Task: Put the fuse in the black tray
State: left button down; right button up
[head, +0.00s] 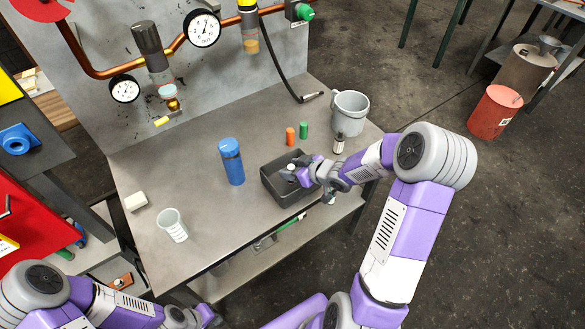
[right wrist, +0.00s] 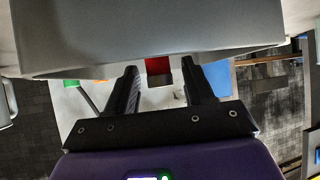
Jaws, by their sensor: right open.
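The black tray (head: 276,190) is an open box on the grey workbench, near its right front. My right gripper (head: 293,170) reaches over the tray from the right; its two fingers stand apart in the right wrist view (right wrist: 160,88). A small whitish thing shows by the fingertips, over or in the tray; I cannot tell what it is. A small white-and-brown cylinder (head: 338,143), possibly the fuse, stands behind my right wrist, beside the grey mug. My left gripper (head: 207,315) is low at the front left, its fingers not clear.
A blue bottle (head: 231,161) stands left of the tray. Orange (head: 290,136) and green (head: 303,130) cylinders stand behind it, and a grey mug (head: 350,112) at the right. A clear cup (head: 172,225) and white block (head: 135,201) are at the left. The bench's front middle is clear.

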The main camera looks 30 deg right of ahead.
jog(key=shift+r, duration=0.2)
jog(key=p+v, duration=0.5)
jog(key=v, duration=0.7)
jog(key=shift+p, duration=0.4)
